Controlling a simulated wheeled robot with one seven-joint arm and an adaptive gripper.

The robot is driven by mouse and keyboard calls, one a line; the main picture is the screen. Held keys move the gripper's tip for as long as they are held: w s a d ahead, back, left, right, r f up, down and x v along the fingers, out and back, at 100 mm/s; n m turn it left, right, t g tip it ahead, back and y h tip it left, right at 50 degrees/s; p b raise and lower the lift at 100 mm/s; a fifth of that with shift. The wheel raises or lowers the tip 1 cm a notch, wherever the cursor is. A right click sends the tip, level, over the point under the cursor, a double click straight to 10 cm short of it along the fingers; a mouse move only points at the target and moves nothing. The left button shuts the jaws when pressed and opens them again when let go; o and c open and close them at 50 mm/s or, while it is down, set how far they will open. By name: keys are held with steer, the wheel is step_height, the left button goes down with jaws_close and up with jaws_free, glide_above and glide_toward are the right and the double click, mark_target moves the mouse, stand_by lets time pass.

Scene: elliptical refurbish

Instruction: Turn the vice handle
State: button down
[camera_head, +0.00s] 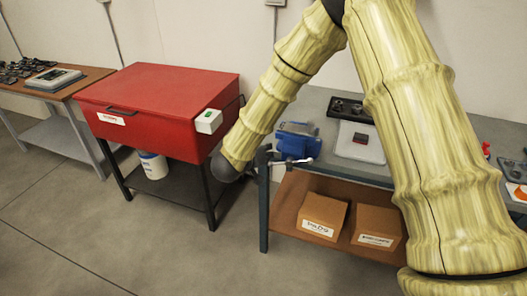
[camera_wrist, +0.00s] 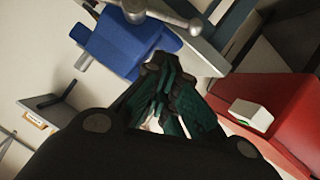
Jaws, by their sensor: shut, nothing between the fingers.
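A blue vice (camera_head: 299,143) is mounted at the left end of the grey workbench. Its silver handle (camera_head: 290,163) sticks out at the front edge. In the wrist view the blue vice (camera_wrist: 122,45) is at the upper left, and the handle (camera_wrist: 160,12) is a bar with a round knob at the top. My gripper (camera_wrist: 165,62) is shut and empty, its dark fingertips together just below the vice's right side. In the head view my gripper (camera_head: 263,155) is at the left of the vice, close to the handle. I cannot tell whether it touches.
A red cabinet (camera_head: 160,100) with a white switch box (camera_head: 208,121) stands close on the left of my gripper. Two cardboard boxes (camera_head: 322,214) sit on the bench's lower shelf. A tray (camera_head: 362,142) lies right of the vice. The floor (camera_head: 190,255) in front is clear.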

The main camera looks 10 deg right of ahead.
mark_target(290, 162)
steer(key=d+f, duration=0.1)
steer(key=d+f+p, duration=0.1)
steer(key=f, duration=0.1)
steer(key=shift+w+f, duration=0.1)
steer(key=shift+f, duration=0.15)
steer(key=shift+f, duration=0.1)
stand_by(0.3)
steer(key=shift+d+f+n+h+p, duration=0.1)
steer(key=shift+f+n+h+p, duration=0.2)
steer(key=shift+f+n+h, duration=0.15)
